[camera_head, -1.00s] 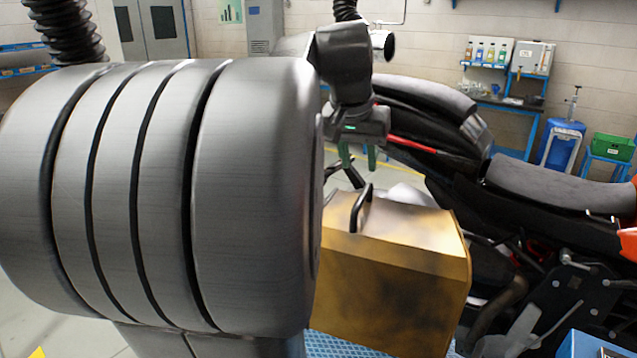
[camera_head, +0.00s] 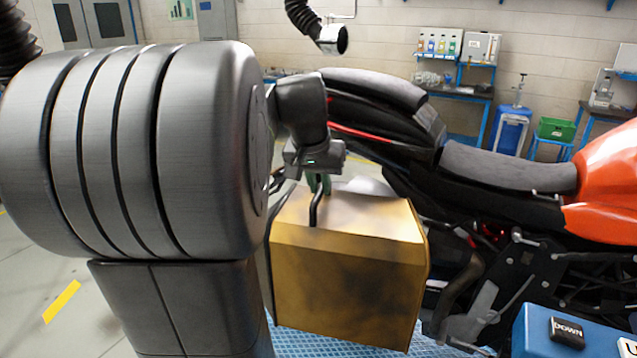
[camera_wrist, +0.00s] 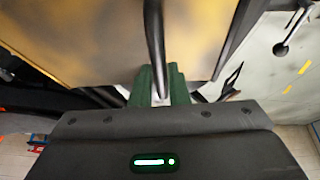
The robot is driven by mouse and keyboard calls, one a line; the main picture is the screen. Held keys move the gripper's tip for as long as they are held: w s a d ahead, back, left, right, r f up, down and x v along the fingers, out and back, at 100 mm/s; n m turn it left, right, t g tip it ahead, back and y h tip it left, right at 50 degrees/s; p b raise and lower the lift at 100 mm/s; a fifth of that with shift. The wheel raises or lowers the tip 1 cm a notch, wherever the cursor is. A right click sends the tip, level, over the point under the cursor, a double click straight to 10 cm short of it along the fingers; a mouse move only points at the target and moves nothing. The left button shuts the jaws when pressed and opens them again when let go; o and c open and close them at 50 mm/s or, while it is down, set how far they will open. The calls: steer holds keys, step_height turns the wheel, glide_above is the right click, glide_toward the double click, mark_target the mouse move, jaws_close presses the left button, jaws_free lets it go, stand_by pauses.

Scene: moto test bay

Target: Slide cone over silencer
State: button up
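A brass-coloured, boxy hood (camera_head: 345,285) with dark smudges stands beside the motorcycle's rear; it may be the task's cone. It has a black bent handle (camera_head: 316,207) on top. My gripper (camera_head: 320,184) is at the upper end of this handle. In the wrist view the handle (camera_wrist: 154,40) runs down between my two green fingers (camera_wrist: 160,88), which are close together about it. The hood (camera_wrist: 95,40) fills the upper left of that view. A pale silvery shape (camera_head: 368,187) shows behind the hood's top; I cannot tell whether it is the silencer.
The motorcycle (camera_head: 490,170), black with an orange tank, stands to the right on a blue grated surface (camera_head: 310,345). A blue box with a DOWN button (camera_head: 568,330) is at lower right. A black hose with a metal end (camera_head: 333,39) hangs above. Open floor lies at left.

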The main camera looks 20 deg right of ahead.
jaws_close()
steer(key=w+a+p, duration=0.1)
steer(key=w+a, duration=0.7)
steer(key=a, duration=0.3)
steer(key=shift+a, duration=0.35)
steer(key=shift+o, duration=2.1)
jaws_free()
steer(key=shift+a, duration=0.1)
steer(key=shift+o, duration=0.9)
steer(key=shift+a, duration=0.15)
